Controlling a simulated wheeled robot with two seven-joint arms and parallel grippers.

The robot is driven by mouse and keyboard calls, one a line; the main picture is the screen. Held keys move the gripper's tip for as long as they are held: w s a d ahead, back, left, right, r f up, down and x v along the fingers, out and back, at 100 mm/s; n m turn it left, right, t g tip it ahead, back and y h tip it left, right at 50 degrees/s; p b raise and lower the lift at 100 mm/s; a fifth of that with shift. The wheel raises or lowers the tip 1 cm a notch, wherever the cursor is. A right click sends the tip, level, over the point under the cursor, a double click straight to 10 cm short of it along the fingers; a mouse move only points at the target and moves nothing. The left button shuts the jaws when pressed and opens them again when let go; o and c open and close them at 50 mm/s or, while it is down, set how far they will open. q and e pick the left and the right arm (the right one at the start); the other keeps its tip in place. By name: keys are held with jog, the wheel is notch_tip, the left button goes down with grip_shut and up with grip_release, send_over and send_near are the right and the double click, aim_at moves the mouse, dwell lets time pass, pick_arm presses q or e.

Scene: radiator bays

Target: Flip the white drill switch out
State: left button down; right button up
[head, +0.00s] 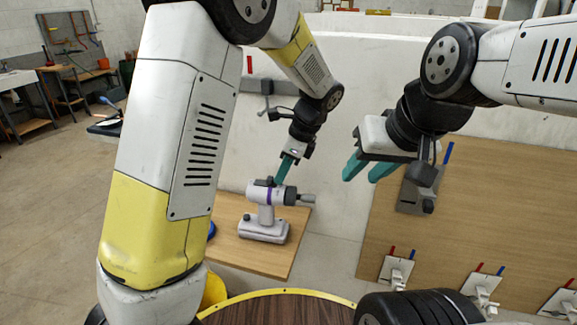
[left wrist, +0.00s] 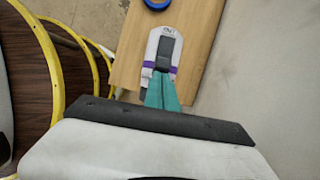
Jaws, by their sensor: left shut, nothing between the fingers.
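The white drill (head: 264,228) stands upright on a wooden board, with a purple band around its body and a grey chuck pointing right. From above, the drill (left wrist: 154,47) shows a dark grey piece (left wrist: 163,52) on top that looks like the switch, with small marking beside it. My left gripper (head: 280,180) is shut and empty, its teal fingertips at the top of the drill. In the left wrist view the fingertips (left wrist: 160,78) overlap the drill near the purple band; I cannot tell whether they touch. My right gripper (head: 362,176) is open and empty, away from the drill.
The wooden board (head: 278,262) carries a blue ring (left wrist: 157,4) beside the drill. A pale wall panel stands behind. A larger wooden panel (head: 480,210) at the right holds several white fixtures with red and blue levers. A dark round yellow-rimmed top (head: 280,308) is in front.

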aim_at(270, 178)
pick_arm(q)
jog(key=a, duration=0.3)
jog(key=shift+w+a, duration=0.2)
jog(key=shift+w, duration=0.2)
